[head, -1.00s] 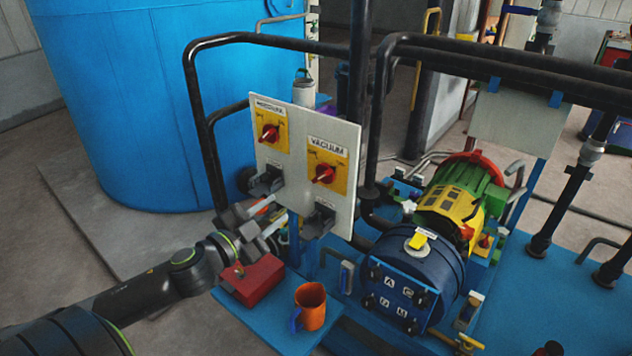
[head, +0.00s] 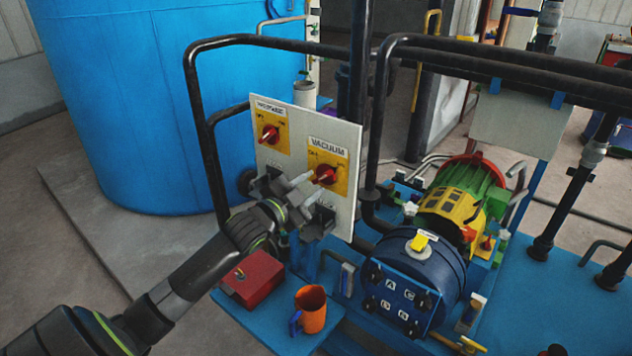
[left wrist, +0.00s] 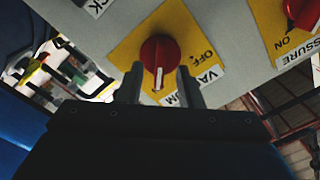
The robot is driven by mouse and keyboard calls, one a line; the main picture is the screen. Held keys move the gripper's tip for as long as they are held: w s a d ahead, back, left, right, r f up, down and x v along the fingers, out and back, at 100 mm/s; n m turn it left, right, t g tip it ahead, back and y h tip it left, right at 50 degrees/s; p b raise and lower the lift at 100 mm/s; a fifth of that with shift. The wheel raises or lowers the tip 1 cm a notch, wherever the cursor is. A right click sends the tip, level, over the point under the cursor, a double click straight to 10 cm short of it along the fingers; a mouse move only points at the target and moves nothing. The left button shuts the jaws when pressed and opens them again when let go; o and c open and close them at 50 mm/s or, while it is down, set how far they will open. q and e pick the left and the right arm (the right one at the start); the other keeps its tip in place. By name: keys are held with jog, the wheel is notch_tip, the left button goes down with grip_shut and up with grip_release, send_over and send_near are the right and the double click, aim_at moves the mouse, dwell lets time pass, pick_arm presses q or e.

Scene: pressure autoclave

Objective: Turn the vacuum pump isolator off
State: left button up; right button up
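The vacuum isolator is a red rotary knob (head: 325,173) on a yellow plate (head: 341,183) under a VACUUM label, on the right of a pale panel (head: 296,150). My left gripper (head: 307,182) is at the panel, just left of this knob. In the left wrist view the red knob (left wrist: 157,54) lies ahead, between the two spread fingers of my left gripper (left wrist: 160,80). The knob's pale-marked handle points down the picture, towards the VACUUM label; OFF is printed to its right. I cannot tell whether the fingers touch it. My right gripper is out of view.
A similar red pressure knob (head: 269,135) is to the left on the panel. Grey lock fittings sit below both knobs. A red box (head: 252,278) and an orange mug (head: 311,309) stand on the blue base below. Black pipe rails (head: 205,130) frame the panel.

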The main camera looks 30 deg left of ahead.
pick_arm(q)
jog(key=shift+w+d, duration=0.1)
jog(key=shift+w, duration=1.2)
jog(key=shift+c, duration=0.2)
grip_shut()
